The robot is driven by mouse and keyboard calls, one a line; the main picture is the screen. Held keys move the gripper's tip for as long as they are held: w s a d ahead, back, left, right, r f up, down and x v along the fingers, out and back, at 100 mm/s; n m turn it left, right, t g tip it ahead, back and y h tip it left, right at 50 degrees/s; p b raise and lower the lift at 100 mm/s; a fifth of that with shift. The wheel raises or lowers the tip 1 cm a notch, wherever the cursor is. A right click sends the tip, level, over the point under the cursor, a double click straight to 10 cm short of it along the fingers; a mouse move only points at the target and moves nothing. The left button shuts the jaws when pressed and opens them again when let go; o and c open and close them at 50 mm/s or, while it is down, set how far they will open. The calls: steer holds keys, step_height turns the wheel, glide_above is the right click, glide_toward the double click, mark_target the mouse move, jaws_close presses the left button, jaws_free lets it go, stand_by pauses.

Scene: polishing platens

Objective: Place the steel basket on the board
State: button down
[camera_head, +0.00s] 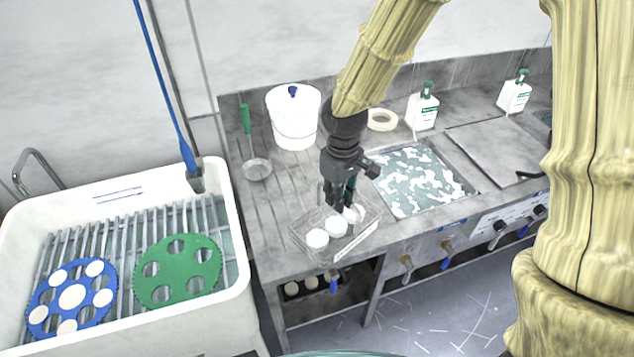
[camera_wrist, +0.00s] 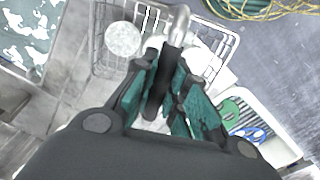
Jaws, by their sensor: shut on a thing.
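The steel basket (camera_head: 356,243) is a wire basket with several white discs in it. It is at the front edge of the steel counter, and I cannot tell if it rests there or hangs just above. My gripper (camera_head: 343,202) points down over it, shut on its upright handle. In the wrist view, the handle stands between the green-padded fingers (camera_wrist: 172,85), and the basket's wire rim (camera_wrist: 222,32) shows behind them. A grooved draining board (camera_head: 277,200) forms the counter's left part. A flat grey panel (camera_head: 492,150) lies at the right.
A tank of pale, flake-covered liquid (camera_head: 420,180) is right of the basket. A white bucket (camera_head: 294,125), a strainer (camera_head: 257,169), a tape ring (camera_head: 382,120) and two bottles (camera_head: 423,110) stand behind. A white sink (camera_head: 120,325) at left holds blue and green carriers.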

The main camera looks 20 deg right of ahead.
mark_target(318, 186)
steer(key=shift+w+a+f+p, duration=0.4)
steer(key=shift+w+f+p, duration=0.4)
steer(key=shift+w, duration=0.65)
steer(key=shift+w+a+f+p, duration=0.4)
steer(key=shift+w+f+p, duration=0.4)
steer(key=shift+w, duration=0.65)
steer(key=shift+w+a+f+p, duration=0.5)
steer(key=shift+w+p, duration=0.45)
steer(key=shift+w, duration=0.5)
steer(key=shift+d+f, duration=0.1)
steer(key=c, duration=1.5)
jaws_free()
steer(key=shift+f, duration=0.1)
steer(key=shift+c, duration=0.2)
steer(key=shift+o, duration=0.5)
steer(key=shift+s, duration=0.1)
step_height(318, 186, up, 12)
steer(key=b, duration=0.4)
steer(key=shift+r, duration=0.2)
